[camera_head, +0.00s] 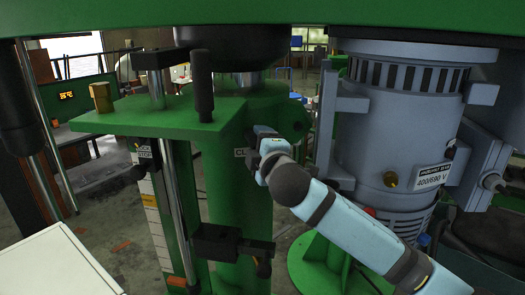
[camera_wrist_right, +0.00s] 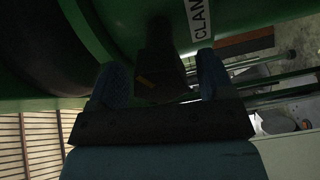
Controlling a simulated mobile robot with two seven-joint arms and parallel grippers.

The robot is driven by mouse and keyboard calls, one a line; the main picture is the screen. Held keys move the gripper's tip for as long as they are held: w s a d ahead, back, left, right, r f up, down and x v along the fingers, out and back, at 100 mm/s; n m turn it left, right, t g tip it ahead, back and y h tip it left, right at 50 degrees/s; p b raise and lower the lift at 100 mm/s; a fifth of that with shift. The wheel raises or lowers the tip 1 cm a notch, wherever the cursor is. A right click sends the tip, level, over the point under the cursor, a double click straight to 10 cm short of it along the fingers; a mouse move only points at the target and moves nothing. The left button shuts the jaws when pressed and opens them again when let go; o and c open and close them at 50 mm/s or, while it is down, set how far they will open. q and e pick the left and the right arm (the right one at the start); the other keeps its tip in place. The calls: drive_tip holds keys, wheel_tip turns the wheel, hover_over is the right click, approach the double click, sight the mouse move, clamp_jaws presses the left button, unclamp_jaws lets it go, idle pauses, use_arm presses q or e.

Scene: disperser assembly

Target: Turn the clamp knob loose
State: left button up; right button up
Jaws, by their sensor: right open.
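The clamp knob (camera_wrist_right: 158,58) is a dark block with a small orange mark, on the green machine column beside a white label (camera_wrist_right: 199,17) reading "CLAM". In the right wrist view it sits between the two blue fingers of my right gripper (camera_wrist_right: 161,82). The fingers are open, with a visible gap on each side of the knob. In the head view my right gripper (camera_head: 262,136) is at the green column (camera_head: 228,195), right beside the label (camera_head: 240,153); the knob is largely hidden there. My left gripper is not in view.
A grey motor (camera_head: 395,130) stands right of the column, close to my right arm. A black upright handle (camera_head: 202,85) and a metal rod (camera_head: 177,220) stand to the left. A dark block with a lever (camera_head: 225,243) is below. A pale surface (camera_head: 55,265) is lower left.

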drive_tip(key=b+v, duration=0.3)
drive_tip(key=v, duration=1.1)
drive_tip(key=shift+b, duration=0.35)
drive_tip(key=shift+w, duration=0.1)
